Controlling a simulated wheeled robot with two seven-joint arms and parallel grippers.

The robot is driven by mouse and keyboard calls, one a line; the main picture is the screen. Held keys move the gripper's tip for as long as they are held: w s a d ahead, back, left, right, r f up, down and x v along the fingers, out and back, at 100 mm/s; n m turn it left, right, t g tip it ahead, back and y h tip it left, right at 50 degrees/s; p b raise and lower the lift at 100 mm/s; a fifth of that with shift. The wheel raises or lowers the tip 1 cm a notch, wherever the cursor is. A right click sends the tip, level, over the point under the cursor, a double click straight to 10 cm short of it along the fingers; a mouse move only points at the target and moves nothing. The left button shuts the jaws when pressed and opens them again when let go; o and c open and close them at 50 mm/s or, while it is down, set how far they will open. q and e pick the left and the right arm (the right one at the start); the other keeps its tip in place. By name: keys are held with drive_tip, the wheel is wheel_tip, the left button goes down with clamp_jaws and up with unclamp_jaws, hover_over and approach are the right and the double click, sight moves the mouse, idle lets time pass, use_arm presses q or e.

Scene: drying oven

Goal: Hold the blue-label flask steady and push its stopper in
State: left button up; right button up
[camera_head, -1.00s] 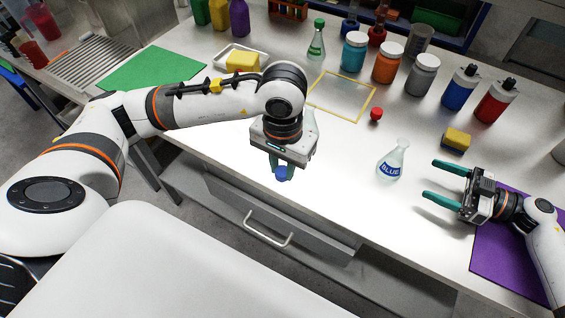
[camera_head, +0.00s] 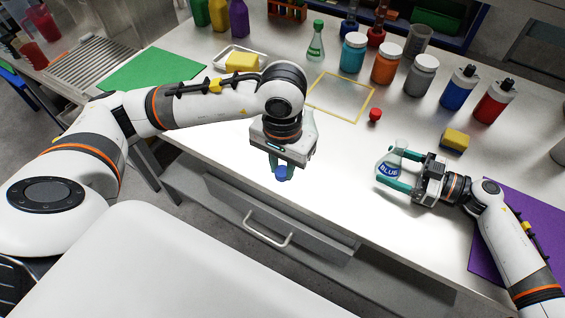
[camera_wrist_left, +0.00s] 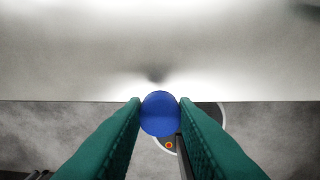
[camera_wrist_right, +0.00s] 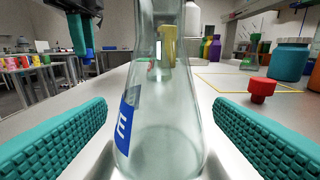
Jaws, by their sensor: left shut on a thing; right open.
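The clear glass flask with a blue label (camera_head: 389,161) stands upright on the white bench, its mouth open. My right gripper (camera_head: 386,168) is open, with its teal fingers on either side of the flask. In the right wrist view the flask (camera_wrist_right: 158,100) stands between the fingers, apart from both. My left gripper (camera_head: 281,172) points down near the bench's front edge and is shut on a blue stopper (camera_wrist_left: 160,114). The stopper also shows below the fingers in the head view (camera_head: 281,173). It is to the left of the flask.
A red stopper (camera_head: 375,114) lies behind the flask, near a yellow-outlined square (camera_head: 341,97). A yellow sponge (camera_head: 456,139) lies to the right. Several jars and bottles stand at the back. A purple mat (camera_head: 487,262) lies at the right.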

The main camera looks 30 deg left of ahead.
drive_tip(key=shift+c, duration=0.2)
drive_tip(key=c, duration=0.7)
drive_tip(key=shift+c, duration=0.2)
idle(0.3)
use_arm(q)
drive_tip(key=w+d+r, duration=0.6)
drive_tip(key=w+d, duration=0.2)
drive_tip(key=d, duration=0.1)
drive_tip(key=w+d+r, duration=0.5)
drive_tip(key=w+d, duration=0.3)
drive_tip(key=d, duration=0.2)
drive_tip(key=shift+r, duration=0.4)
